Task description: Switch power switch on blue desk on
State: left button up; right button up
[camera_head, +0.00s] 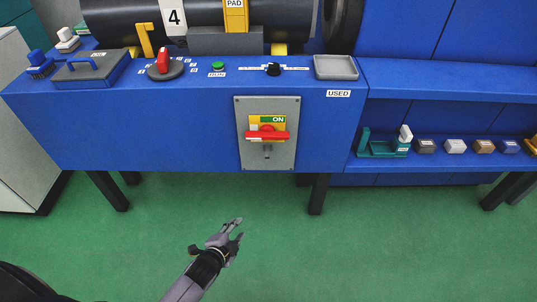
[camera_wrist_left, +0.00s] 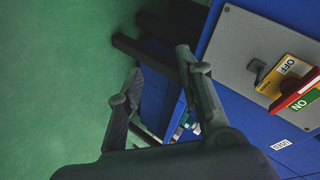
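The power switch (camera_head: 267,136) has a red bar handle lying horizontal on a yellow plate, on a grey panel (camera_head: 247,158) on the front of the blue desk (camera_head: 130,140). A green ON label (camera_head: 279,119) shows above the handle. In the left wrist view the switch's red handle (camera_wrist_left: 298,90) is at the right edge, between the OFF label (camera_wrist_left: 289,67) and the ON label. My left gripper (camera_head: 238,230) is below the switch in the picture, over the green floor, apart from it. In the left wrist view its fingers (camera_wrist_left: 158,85) are spread and empty. My right gripper is not in view.
The desk top carries a red-handled rotary selector (camera_head: 163,62), a green button (camera_head: 218,66), a slider (camera_head: 273,69) and a grey tray (camera_head: 336,67). A shelf with several small blocks (camera_head: 456,146) is at the right. Dark desk legs (camera_head: 318,195) stand below. The green floor in front is clear.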

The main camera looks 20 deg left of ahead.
aim_at(268, 139)
pick_arm(q)
jog(key=w+d+r+m+t+h+b, duration=0.1)
jog(key=w+r+m+t+b, duration=0.2)
jog(key=r, duration=0.7)
jog(key=w+d+r+m+t+b, duration=0.1)
jog(key=w+r+m+t+b, duration=0.25)
jog(key=r, duration=0.55)
jog(key=w+b, duration=0.1)
jog(key=w, duration=0.4)
jog(key=w+d+b, duration=0.1)
jog(key=w, duration=1)
jog(key=shift+w+d+r+b, duration=0.15)
jog(key=shift+d+b, duration=0.1)
jog(key=shift+b, duration=0.15)
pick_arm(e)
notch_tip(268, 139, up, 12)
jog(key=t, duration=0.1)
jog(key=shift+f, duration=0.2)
pick_arm(q)
jog(key=shift+c, duration=0.2)
grip_shut()
